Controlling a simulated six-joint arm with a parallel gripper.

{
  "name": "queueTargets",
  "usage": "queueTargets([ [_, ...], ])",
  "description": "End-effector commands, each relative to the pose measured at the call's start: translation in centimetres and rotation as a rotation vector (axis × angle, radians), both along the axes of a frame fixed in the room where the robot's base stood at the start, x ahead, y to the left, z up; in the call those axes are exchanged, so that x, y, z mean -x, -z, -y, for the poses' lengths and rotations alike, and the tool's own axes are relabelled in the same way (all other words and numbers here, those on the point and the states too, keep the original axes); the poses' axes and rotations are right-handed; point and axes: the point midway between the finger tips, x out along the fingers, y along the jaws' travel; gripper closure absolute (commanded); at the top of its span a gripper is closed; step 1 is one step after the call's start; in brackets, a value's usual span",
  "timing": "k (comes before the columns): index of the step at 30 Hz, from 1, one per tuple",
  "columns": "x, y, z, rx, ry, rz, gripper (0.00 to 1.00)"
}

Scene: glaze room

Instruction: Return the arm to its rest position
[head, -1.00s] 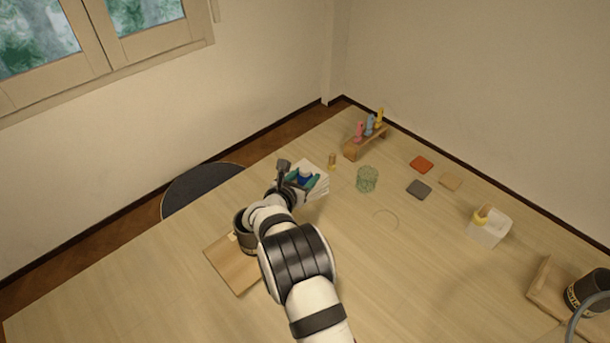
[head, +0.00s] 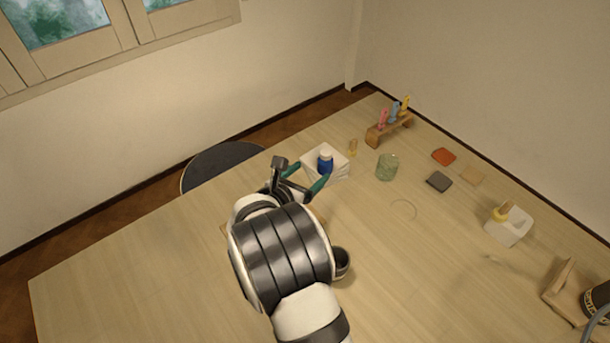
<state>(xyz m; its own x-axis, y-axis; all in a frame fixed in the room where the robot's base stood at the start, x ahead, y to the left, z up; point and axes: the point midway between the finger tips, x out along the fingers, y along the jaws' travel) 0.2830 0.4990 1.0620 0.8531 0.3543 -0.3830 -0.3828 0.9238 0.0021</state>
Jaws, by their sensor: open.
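My gripper (head: 304,179) is open and empty, with its two teal fingers spread. It is just in front of a white stack or block (head: 341,177), and its right finger overlaps the block's near edge in the picture. I cannot tell whether a finger touches the block. My arm reaches up from the bottom of the head view.
A dark cup (head: 342,262) is partly hidden beside my arm. The table's left side is clear.

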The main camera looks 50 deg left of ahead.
Motion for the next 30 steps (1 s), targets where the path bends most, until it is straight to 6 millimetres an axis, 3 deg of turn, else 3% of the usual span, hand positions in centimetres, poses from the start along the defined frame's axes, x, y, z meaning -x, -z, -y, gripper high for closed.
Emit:
queueTargets([
  [8,1.6,-0.7,0.7,0.0,0.0,0.0,0.2],
  [18,1.6,-0.7,0.7,0.0,0.0,0.0,0.2],
  [21,0.2,-1.6,1.9,-0.031,0.06,-0.022,0.2],
  [23,-2.0,-3.1,4.5,-0.091,0.174,-0.063,0.2],
  [25,-5.5,-5.6,9.7,-0.218,0.392,-0.138,0.2],
  [27,-8.2,-8.1,16.5,-0.389,0.658,-0.223,0.2],
  [29,-9.4,-10.0,22.7,-0.562,0.9,-0.293,0.2],
  [30,-9.5,-11.1,26.9,-0.696,1.068,-0.337,0.2],
])
